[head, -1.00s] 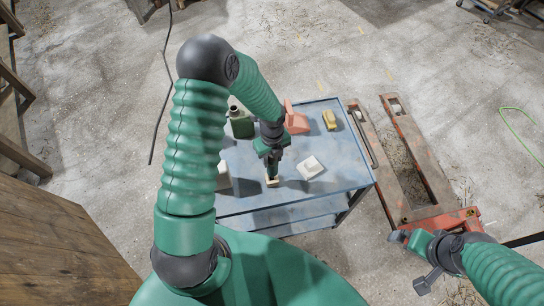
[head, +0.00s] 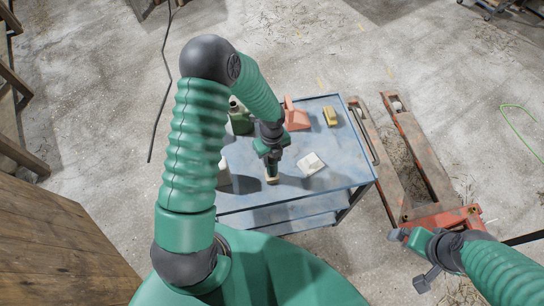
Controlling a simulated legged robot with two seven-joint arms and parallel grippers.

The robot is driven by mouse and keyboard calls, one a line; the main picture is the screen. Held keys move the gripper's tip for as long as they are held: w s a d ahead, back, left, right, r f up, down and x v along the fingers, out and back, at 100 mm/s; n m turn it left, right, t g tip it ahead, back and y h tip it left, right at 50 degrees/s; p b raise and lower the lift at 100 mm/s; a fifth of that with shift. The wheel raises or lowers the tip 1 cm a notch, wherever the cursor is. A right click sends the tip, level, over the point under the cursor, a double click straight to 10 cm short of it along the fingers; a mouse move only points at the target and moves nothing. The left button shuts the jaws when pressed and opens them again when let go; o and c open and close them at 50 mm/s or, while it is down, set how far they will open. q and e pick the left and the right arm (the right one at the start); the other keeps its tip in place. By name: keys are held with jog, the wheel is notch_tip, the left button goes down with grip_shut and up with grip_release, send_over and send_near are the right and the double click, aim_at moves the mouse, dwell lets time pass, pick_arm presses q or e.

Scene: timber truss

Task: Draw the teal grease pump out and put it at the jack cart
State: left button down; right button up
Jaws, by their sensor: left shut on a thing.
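My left gripper (head: 272,168) points down over the blue cart top (head: 335,172) and is shut on a small tan thing (head: 272,181), at or just above the surface. Most of the held thing is hidden by the gripper. I cannot make out a teal grease pump; a dark green can (head: 240,121) stands at the back left of the cart, partly behind my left arm. My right gripper (head: 411,259) is open and empty at the lower right, in front of the orange pallet jack (head: 446,217).
On the cart are a white block (head: 311,164), a salmon-coloured thing (head: 296,117), a yellow thing (head: 330,117) and a white bottle (head: 223,174) partly hidden by my arm. A wooden surface (head: 60,245) is at the lower left. A dark cable lies on the floor.

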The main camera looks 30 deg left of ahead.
pick_arm(q)
jog(key=shift+f+b, duration=0.3)
jog(key=shift+f, duration=0.25)
jog(key=c, duration=0.8)
grip_release()
jog(key=shift+c, duration=0.2)
notch_tip(320, 180, up, 17)
jog(key=b, duration=0.1)
jog(key=s+d+f+n+t+b, duration=0.1)
jog(key=s+d+f+n+b, duration=0.2)
jog(key=n, duration=0.9)
jog(key=s+d+f+n+t+b, duration=0.1)
jog(key=s+d+f+n+b, duration=0.3)
jog(key=f+n+b, duration=0.6)
jog(key=shift+s+d+n+t, duration=0.3)
jog(key=shift+s+n, duration=0.6)
jog(key=shift+s, duration=0.35)
